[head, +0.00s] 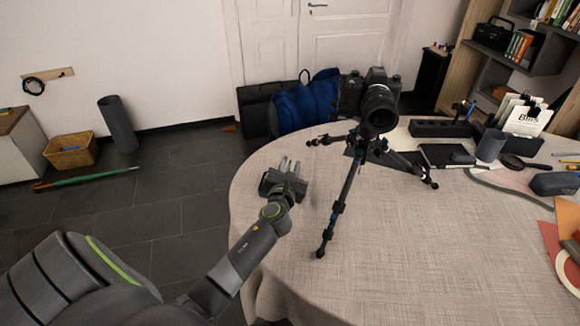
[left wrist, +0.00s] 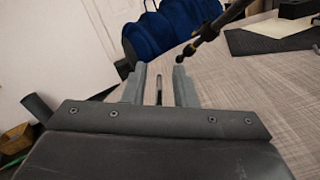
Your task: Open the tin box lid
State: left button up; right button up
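I cannot make out a tin box or its lid in either view. My left gripper (head: 290,165) is over the left edge of the round table, left of the tripod. Its two fingers are apart with a gap between them, and I see nothing held. The left wrist view shows the same open fingers (left wrist: 160,85). A thin dark strip shows between them, too unclear to name. My right gripper is not in view.
A camera (head: 378,98) on a tripod (head: 345,190) stands on the cloth-covered table (head: 410,260). A black organizer (head: 440,128), a magnifier (head: 512,161) and a tape roll (head: 569,270) are farther right. A blue bag (head: 308,104) is behind the table. The front middle is clear.

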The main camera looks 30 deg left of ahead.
pick_arm(q)
grip_shut()
dwell(1.4)
